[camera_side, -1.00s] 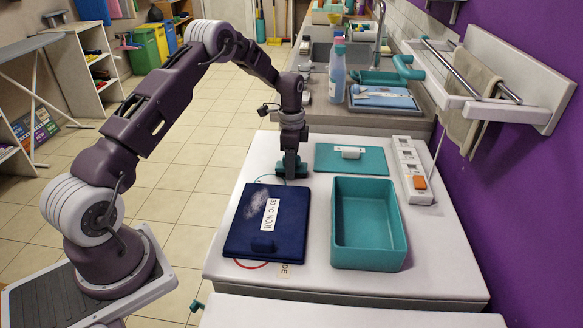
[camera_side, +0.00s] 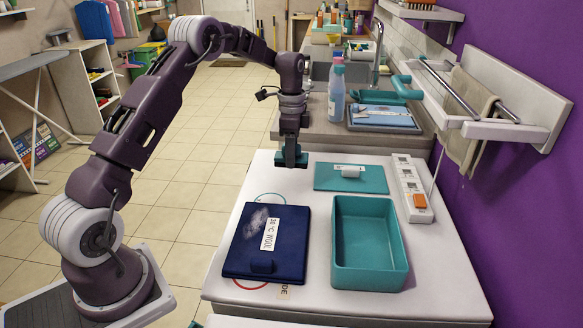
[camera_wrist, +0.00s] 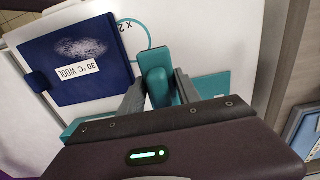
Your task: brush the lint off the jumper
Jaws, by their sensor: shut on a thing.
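The dark blue folded jumper (camera_side: 290,240) lies flat on the white table, with a white label reading "30 °C WOOL" (camera_side: 270,234). A pale, fuzzy patch of lint (camera_side: 256,222) is on its far left part; it also shows in the wrist view (camera_wrist: 82,48). My gripper (camera_side: 291,147) is shut on a teal brush (camera_side: 291,158), which also shows between the fingers in the wrist view (camera_wrist: 157,80). The brush is above the table, beyond the jumper's far edge and apart from it. Its underside is hidden.
An empty teal tray (camera_side: 340,280) stands right of the jumper. Behind it, a teal mat (camera_side: 335,184) bears a white object (camera_side: 351,172). A white power strip (camera_side: 411,185) with an orange switch lies at the right. A teal ring (camera_wrist: 121,25) is marked on the table.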

